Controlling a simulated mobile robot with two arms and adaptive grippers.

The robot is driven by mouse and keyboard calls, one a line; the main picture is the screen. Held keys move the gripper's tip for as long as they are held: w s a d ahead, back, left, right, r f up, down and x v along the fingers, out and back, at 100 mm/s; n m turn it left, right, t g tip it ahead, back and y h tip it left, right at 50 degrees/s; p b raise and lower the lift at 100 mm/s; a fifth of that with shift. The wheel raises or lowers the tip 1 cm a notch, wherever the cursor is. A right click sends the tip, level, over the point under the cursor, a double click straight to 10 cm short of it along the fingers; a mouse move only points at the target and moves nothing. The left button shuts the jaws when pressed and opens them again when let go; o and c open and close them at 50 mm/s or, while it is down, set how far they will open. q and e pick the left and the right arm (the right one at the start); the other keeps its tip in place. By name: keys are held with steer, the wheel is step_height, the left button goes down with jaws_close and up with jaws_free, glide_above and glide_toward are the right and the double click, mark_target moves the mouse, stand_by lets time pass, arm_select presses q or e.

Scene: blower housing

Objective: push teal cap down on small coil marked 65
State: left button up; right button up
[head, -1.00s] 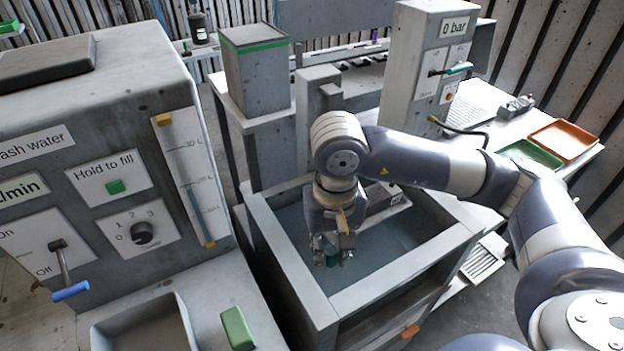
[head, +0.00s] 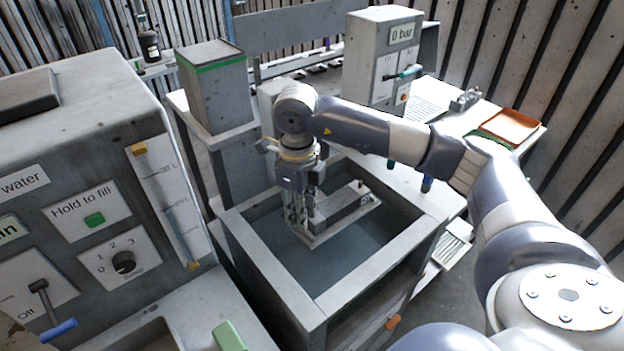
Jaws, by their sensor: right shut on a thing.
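My right gripper (head: 300,220) points down inside the open grey tank (head: 350,300), at the left end of a grey ribbed block (head: 342,206) that looks like the small coil. The coil sits on a light plate in the tank; no number 65 is readable on it. The fingers are shut. The teal cap, seen between them a second ago, is hidden or too small to make out now. I cannot tell whether it touches the coil. My left gripper is not in view.
The tank walls surround the gripper closely. A wash-water panel (head: 95,200) stands at the left and a green-rimmed grey box (head: 212,85) behind. A cabinet reading 0 bar (head: 385,55) and an orange tray (head: 511,126) are at the back right.

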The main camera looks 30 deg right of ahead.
steer(key=w+d+m, duration=0.1)
steer(key=d+m, duration=0.1)
steer(key=m, duration=0.3)
steer(key=w+d+m+p, duration=0.1)
steer(key=w+d+m, duration=0.1)
steer(key=m, duration=0.3)
steer(key=w+d+r+m, duration=0.1)
steer(key=d+m, duration=0.1)
steer(key=m, duration=0.4)
steer(key=shift+w+r, duration=0.1)
steer(key=shift+w, duration=0.05)
steer(key=shift+f+b, duration=0.85)
steer(key=shift+f, duration=1.1)
steer(key=shift+b, duration=0.3)
steer(key=shift+f, duration=0.15)
steer(key=shift+f+b, duration=0.55)
steer(key=shift+f, duration=0.05)
steer(key=shift+f, duration=0.1)
